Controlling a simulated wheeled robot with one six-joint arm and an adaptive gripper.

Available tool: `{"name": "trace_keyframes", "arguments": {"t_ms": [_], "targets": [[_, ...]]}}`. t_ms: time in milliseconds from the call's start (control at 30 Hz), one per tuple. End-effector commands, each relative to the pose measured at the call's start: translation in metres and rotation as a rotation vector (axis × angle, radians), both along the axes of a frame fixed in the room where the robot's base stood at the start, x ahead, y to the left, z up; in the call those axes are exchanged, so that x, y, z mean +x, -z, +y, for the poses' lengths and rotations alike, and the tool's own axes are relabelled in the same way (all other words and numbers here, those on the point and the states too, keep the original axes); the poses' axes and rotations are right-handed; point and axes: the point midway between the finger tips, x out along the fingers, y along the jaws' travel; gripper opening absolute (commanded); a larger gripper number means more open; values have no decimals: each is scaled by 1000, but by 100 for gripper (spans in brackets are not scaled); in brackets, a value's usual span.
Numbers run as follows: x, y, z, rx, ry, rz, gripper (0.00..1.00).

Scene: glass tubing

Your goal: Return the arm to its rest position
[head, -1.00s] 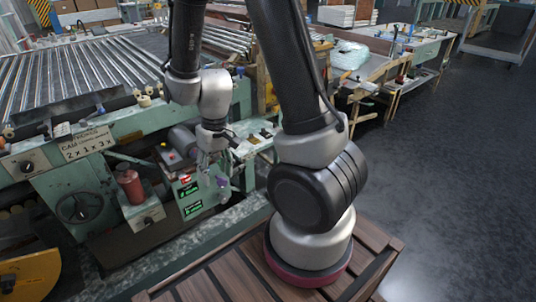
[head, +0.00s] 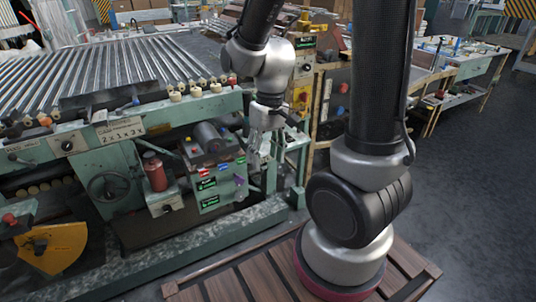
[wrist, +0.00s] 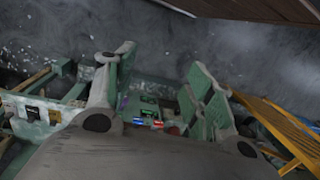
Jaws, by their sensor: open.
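My arm rises from its round base on a slatted wooden platform (head: 255,285) in the head view. Its upper link stands nearly upright and the forearm comes back down at the upper middle. My gripper (head: 260,150) hangs fingers-down in front of the green machine, to the right of its control box (head: 215,185). In the wrist view my gripper (wrist: 160,72) has its two fingers spread wide apart. Nothing shows held between them. The control box (wrist: 150,112) with small coloured labels appears beyond the gap.
The green machine with its roller bed (head: 110,75) fills the left. A red cylinder (head: 154,172) and a yellow part (head: 55,245) are on its front. Workbenches (head: 450,75) stand behind at the right. The grey floor (head: 460,200) at the right is clear.

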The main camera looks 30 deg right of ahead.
Motion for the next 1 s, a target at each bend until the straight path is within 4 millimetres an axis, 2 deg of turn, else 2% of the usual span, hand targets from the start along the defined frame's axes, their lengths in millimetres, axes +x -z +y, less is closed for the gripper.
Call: {"name": "trace_keyframes", "arguments": {"t_ms": [367, 500, 667, 900, 1000], "targets": [[-1, 0, 0, 0, 3, 3, 54], [-19, -4, -7, -24, -16, 72, 54], [-34, -43, -23, -48, -26, 23, 54], [-63, -118, -56, -90, 11, -189, 54], [-74, -143, -66, -102, 35, -291, 54]]}}
